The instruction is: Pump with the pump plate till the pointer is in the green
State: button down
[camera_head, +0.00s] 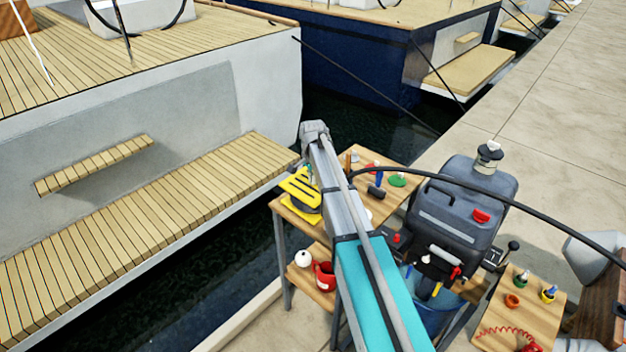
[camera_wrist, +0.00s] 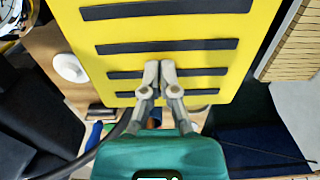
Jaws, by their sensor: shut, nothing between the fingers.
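The yellow pump plate (camera_wrist: 100,32) with dark grip strips fills the upper middle of the wrist view. In the head view the pump plate (camera_head: 299,186) sits at the left side of the wooden table, partly hidden by my arm. My gripper (camera_wrist: 160,66) is shut and empty, its fingertips together over the plate's lower strips. I cannot tell whether they touch it. A round gauge (camera_wrist: 12,12) is cut off at the top left corner of the wrist view. Its pointer and any green zone cannot be read.
The table (camera_head: 375,208) also holds a green item (camera_head: 397,181) and small tools. A red mug (camera_head: 324,275) stands on the lower shelf. A dark grey machine (camera_head: 460,215) stands to the right. Water and a boat deck (camera_head: 150,215) lie to the left.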

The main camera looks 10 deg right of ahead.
aim_at(313, 190)
jog(key=shift+s+f+b, duration=0.1)
jog(key=shift+f+b, duration=2.6)
jog(key=shift+s, duration=0.1)
jog(key=shift+r+p, duration=0.25)
jog(key=shift+p, duration=0.05)
jog(key=r+p, duration=0.5)
jog(key=p, duration=0.1)
jog(key=shift+w+r, duration=0.2)
jog(key=shift+r, duration=0.2)
notch_tip(313, 190, up, 8)
jog(key=p, duration=0.7)
jog(key=shift+p, duration=0.35)
